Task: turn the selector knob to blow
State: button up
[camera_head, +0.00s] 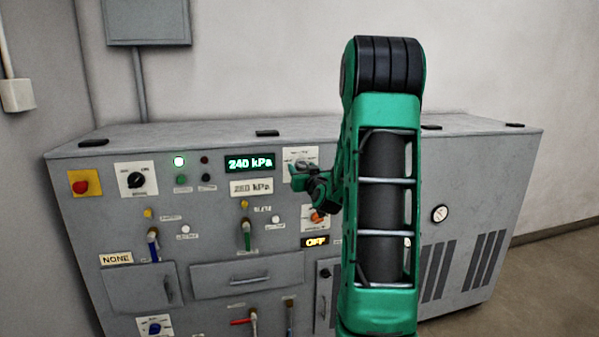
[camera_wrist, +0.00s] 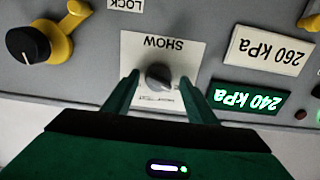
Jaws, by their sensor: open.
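A small grey knob (camera_wrist: 158,76) sits on a white plate (camera_wrist: 190,52) that reads SHOW, upside down in the wrist view. My gripper (camera_wrist: 160,80) is open, with one finger on each side of this knob; I cannot tell whether they touch it. In the head view my gripper (camera_head: 300,178) is at the panel, partly covering the plate (camera_head: 300,152). A black knob with a white line (camera_wrist: 27,44) and a yellow lever is at the upper left in the wrist view. I cannot read the word blow on any dial.
The grey cabinet (camera_head: 220,285) carries another black knob (camera_head: 137,181), a blue knob (camera_head: 154,327), a red button (camera_head: 81,187) and several levers. A lit display (camera_head: 250,163) reads 240 kPa, and a smaller one (camera_head: 315,241) reads OFF. My arm hides part of the right panel.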

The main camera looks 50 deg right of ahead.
jog(key=shift+w+d, duration=0.1)
jog(key=shift+c, duration=0.7)
jog(key=c, duration=0.9)
